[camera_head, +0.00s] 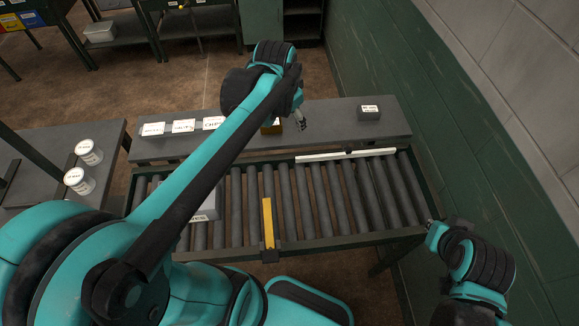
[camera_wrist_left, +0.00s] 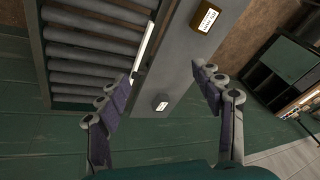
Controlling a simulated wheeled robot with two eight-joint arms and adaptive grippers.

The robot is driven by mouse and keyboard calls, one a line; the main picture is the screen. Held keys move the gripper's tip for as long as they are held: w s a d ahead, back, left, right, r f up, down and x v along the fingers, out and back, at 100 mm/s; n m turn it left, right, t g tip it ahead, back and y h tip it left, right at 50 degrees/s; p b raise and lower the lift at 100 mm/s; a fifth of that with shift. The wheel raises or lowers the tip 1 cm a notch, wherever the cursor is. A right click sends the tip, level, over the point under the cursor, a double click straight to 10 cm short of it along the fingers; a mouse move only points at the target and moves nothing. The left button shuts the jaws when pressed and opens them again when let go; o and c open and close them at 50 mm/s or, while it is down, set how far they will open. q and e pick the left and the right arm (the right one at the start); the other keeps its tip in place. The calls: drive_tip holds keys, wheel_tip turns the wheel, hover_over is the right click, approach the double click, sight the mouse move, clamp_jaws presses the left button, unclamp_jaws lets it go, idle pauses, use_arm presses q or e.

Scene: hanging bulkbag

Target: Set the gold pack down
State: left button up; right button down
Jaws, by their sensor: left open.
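The gold pack (camera_head: 272,128) sits on the grey bench behind the roller conveyor, mostly hidden by my left arm in the head view. In the left wrist view the gold pack (camera_wrist_left: 206,18) shows its white label near the top edge, on the bench surface. My left gripper (camera_head: 300,118) is just right of the pack in the head view. In the left wrist view the left gripper (camera_wrist_left: 161,75) has its fingers wide apart with nothing between them, and the pack lies beyond them. My right arm shows at the lower right; its gripper's jaws cannot be made out.
A dark pack (camera_head: 369,113) stands at the bench's right end. White labelled packs (camera_head: 183,127) line its left part. The roller conveyor (camera_head: 330,195) carries a grey box (camera_head: 205,212) and a yellow bar (camera_head: 268,220). Two white tins stand on the left table. A green wall borders the right.

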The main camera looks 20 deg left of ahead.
use_arm(q)
drive_tip(key=s+d+f+n+t, duration=0.1)
drive_tip(key=s+d+f+n, duration=0.1)
drive_tip(key=s, duration=0.4)
drive_tip(key=s+d+f+n+t, duration=0.1)
drive_tip(key=s+d+n+t, duration=0.1)
drive_tip(key=s+d, duration=0.2)
drive_tip(key=s, duration=0.3)
drive_tip(key=shift+s+d+f+n+h, duration=0.2)
drive_tip(key=shift+s+f+n+h, duration=0.1)
drive_tip(key=shift+f+n, duration=0.1)
wheel_tip(320, 180, down, 8)
drive_tip(key=b, duration=0.8)
drive_tip(key=shift+f, duration=0.25)
